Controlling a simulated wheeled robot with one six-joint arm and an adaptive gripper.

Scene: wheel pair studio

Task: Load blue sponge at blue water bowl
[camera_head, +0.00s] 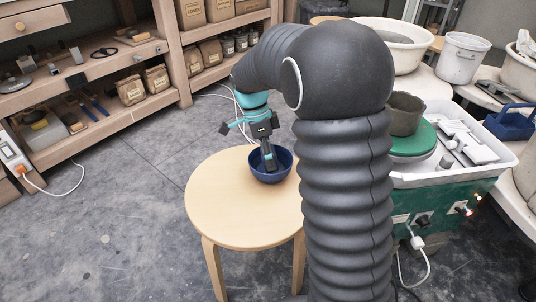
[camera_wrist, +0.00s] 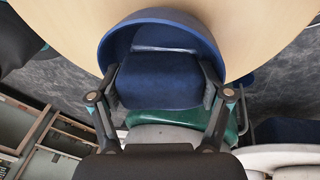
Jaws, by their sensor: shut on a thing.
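The blue water bowl (camera_head: 257,169) stands on a round wooden stool. In the wrist view the bowl (camera_wrist: 112,42) fills the upper middle, with a pale patch inside it. My gripper (camera_head: 270,163) points down into the bowl. In the wrist view my gripper (camera_wrist: 162,92) is shut on the dark blue sponge (camera_wrist: 160,80), one finger at each side. The sponge is at the bowl, partly over its opening. I cannot tell whether it touches the inside of the bowl. In the head view the sponge is hidden by the bowl and gripper.
The round stool (camera_head: 215,205) has bare top to the left and front of the bowl. A pottery wheel (camera_head: 415,140) with a clay pot (camera_head: 406,115) stands to the right behind my arm. Wooden shelves (camera_head: 100,85) stand at the back left. Open floor lies left of the stool.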

